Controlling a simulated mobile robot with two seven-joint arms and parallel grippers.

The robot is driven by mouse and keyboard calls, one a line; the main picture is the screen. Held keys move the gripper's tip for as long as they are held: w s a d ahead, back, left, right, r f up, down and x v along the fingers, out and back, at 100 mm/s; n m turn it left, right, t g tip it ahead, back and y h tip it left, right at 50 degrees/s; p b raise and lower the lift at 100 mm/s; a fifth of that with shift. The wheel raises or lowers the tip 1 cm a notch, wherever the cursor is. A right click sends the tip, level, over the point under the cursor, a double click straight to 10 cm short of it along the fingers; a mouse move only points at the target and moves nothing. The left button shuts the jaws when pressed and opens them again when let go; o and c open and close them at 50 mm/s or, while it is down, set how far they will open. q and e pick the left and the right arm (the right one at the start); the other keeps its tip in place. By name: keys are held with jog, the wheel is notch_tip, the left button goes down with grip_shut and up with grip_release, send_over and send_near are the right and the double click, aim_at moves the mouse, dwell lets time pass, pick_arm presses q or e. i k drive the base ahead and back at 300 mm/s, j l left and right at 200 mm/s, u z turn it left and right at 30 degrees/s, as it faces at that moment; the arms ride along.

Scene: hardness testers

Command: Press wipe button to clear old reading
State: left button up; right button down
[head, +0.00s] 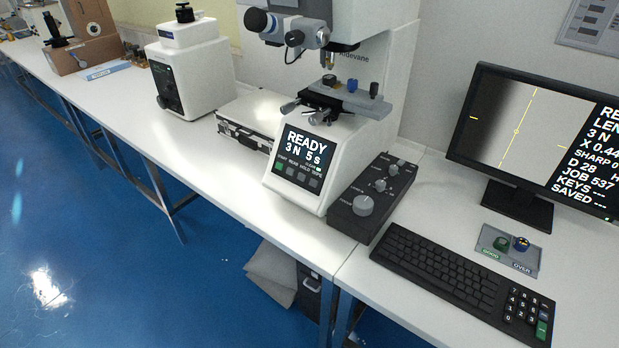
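The hardness tester (345,110) stands on the white bench in the middle of the head view. Its front panel has a lit display (304,147) reading "READY 3 N 5 s". Below the display is a row of small buttons (297,175), the leftmost green (280,166) and the others grey. The labels above the buttons are too small to read surely, so I cannot tell which one is wipe. Neither of my grippers is in view.
A black knob box (371,199) stands right of the tester, then a keyboard (445,270) and a monitor (540,130). A grey pad (508,250) holds two small round pieces. A silver case (252,118) lies left. The front bench strip is clear.

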aim_at(312, 183)
jog(key=i+j+z, duration=0.25)
jog(key=j, duration=0.4)
jog(key=j+z, duration=0.25)
jog(key=j, duration=0.35)
jog(key=i+j+z, duration=0.1)
jog(key=j+z, duration=0.2)
jog(key=j, duration=0.4)
